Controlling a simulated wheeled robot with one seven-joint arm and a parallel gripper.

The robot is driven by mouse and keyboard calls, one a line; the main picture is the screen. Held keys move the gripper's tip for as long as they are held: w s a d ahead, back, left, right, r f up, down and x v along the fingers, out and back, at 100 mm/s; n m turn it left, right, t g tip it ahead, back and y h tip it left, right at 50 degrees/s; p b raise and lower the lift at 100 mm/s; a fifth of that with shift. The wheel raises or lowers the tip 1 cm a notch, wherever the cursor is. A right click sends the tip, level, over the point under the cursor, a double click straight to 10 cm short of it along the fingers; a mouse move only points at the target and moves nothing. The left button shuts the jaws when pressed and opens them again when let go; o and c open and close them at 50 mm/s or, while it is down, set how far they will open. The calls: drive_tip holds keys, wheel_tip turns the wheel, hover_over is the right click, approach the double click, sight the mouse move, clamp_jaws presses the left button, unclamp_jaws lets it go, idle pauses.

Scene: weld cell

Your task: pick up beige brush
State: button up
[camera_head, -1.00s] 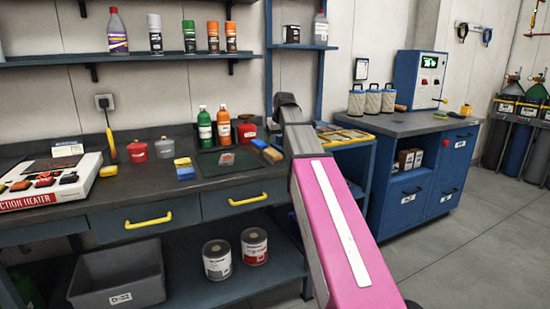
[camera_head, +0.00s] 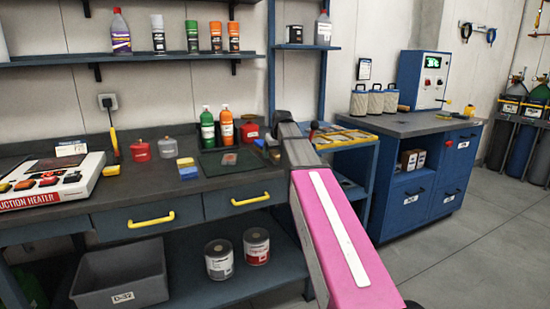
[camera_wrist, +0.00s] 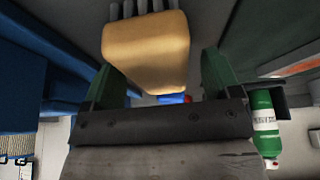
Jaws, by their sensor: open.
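The beige brush (camera_wrist: 146,48) fills the upper middle of the wrist view. It is a rounded beige block with a row of grey bristle-like tufts at its far end. My gripper (camera_wrist: 160,76) is open, with one green finger on each side of the block's near end. I see a gap on the right; I cannot tell whether the left finger touches. In the head view my arm reaches over the bench's right end and largely hides the gripper and brush.
A green bottle (camera_head: 207,130) and an orange bottle (camera_head: 226,129) stand close left of my arm on the bench (camera_head: 130,194). A yellow-and-blue sponge (camera_head: 187,171) lies farther left. A shelf (camera_head: 140,58) runs above. A blue cabinet (camera_head: 425,180) stands right.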

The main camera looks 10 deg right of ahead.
drive_tip(key=shift+f, duration=0.2)
idle(0.6)
drive_tip(key=c, duration=1.1)
